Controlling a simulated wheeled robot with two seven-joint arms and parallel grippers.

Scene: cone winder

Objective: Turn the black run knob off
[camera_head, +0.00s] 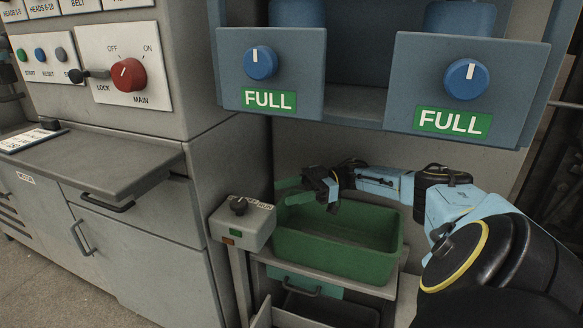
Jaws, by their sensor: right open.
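The black run knob (238,205) sits on top of a small grey switch box (243,224) on a post, left of the green bin. A label beside it is partly readable and shows "RUN". The knob is too small to tell for sure which way it points. My right gripper (322,190) is open and empty, above the green bin. It is to the right of the knob and apart from it. My left gripper is not in view.
The green bin (335,255) stands on a grey stand beside the switch box. A blue panel with two blue knobs (261,63) and "FULL" labels hangs above. A cabinet with a red main knob (129,75) and grey worktop (95,160) is at left.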

